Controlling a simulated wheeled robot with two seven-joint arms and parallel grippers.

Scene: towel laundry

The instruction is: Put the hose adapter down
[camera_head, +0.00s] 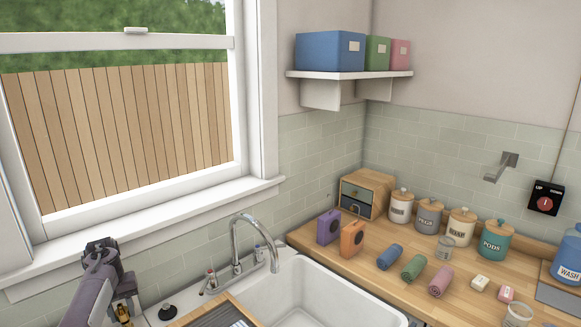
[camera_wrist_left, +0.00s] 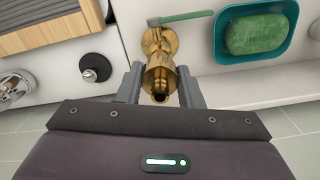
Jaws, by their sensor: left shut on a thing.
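The brass hose adapter (camera_wrist_left: 159,72) is between the two grey fingers of my left gripper (camera_wrist_left: 160,86) in the left wrist view. The fingers are shut on it. In the head view only a small part of the adapter (camera_head: 124,313) shows at the bottom left, below my left gripper (camera_head: 124,304), left of the sink. The adapter is over the pale sink-side surface; I cannot tell whether it touches it. My right gripper is in neither view.
A black knob (camera_wrist_left: 95,67) and a slatted wooden board (camera_wrist_left: 40,27) are left. The white sink (camera_head: 310,296) and faucet (camera_head: 236,245) stand right of my arm.

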